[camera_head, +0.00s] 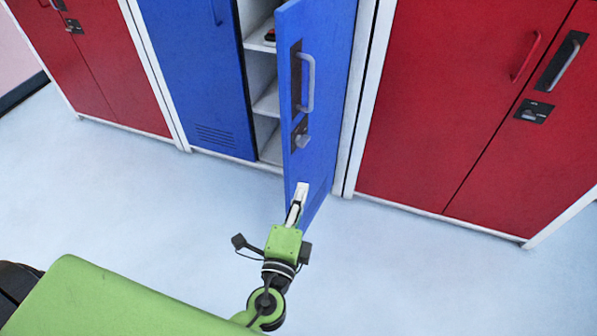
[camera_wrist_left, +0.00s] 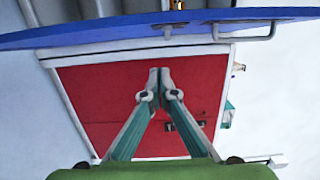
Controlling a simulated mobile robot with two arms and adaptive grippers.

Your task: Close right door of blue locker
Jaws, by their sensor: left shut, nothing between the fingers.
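The blue locker's right door (camera_head: 325,85) stands partly open, swung out from its right side. Its outer face, with a grey handle and a latch below it, faces me. In the left wrist view the door (camera_wrist_left: 100,38) is a blue band across the top. My left gripper (camera_head: 302,187) is shut and empty, in front of the lower part of the door near its free edge. Its fingertips (camera_wrist_left: 159,75) meet in the left wrist view; I cannot tell whether they touch the door. My right gripper is not in view.
The blue locker's left door (camera_head: 198,75) is shut. Pale shelves (camera_head: 268,100) show through the opening. Red lockers stand at the left (camera_head: 95,65) and right (camera_head: 440,110), both shut. The pale floor (camera_head: 430,275) in front is clear.

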